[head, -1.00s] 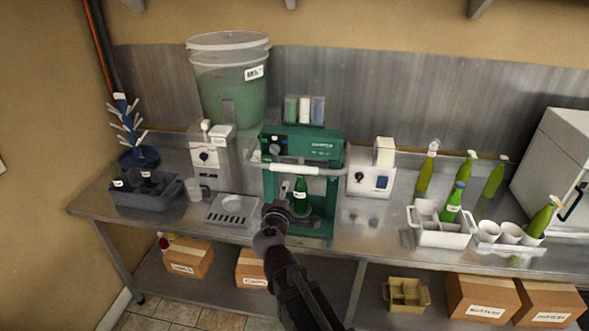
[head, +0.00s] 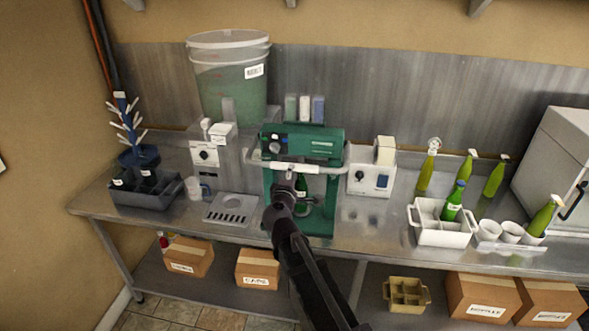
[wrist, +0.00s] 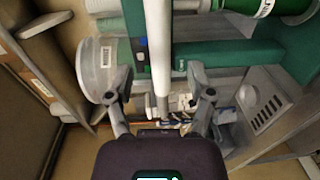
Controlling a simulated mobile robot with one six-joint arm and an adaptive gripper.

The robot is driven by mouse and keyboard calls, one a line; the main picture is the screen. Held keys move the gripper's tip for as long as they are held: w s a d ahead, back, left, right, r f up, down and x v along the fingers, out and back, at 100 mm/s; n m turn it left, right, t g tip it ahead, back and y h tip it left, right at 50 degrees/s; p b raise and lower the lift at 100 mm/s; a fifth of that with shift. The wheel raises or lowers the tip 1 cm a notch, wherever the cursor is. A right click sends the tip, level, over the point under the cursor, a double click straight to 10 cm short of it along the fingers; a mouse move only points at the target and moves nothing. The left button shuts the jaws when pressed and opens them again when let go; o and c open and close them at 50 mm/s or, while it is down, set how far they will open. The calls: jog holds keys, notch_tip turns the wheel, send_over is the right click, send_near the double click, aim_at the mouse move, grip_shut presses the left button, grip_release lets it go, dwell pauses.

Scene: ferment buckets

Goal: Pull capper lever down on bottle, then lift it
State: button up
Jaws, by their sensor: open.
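The green capper (head: 325,146) stands on the bench with its white lever bar (head: 312,169) raised across its front. A green bottle (head: 301,187) stands upright inside the capper below the bar, partly hidden by my arm. My gripper (head: 288,180) is just below and in front of the left part of the bar. In the wrist view my gripper (wrist: 159,72) is open. The lever bar (wrist: 158,35) runs between its two fingers with a gap on each side. The bottle (wrist: 265,5) shows at the top right there.
A large bucket (head: 228,85) and a grey dispenser stand left of the capper, with a drip tray (head: 232,209) in front. A white box device (head: 370,181) is close on the right. A white bottle carrier (head: 440,231), cups and several bottles stand further right.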

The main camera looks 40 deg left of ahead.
jog(key=shift+x, duration=2.8)
grip_shut()
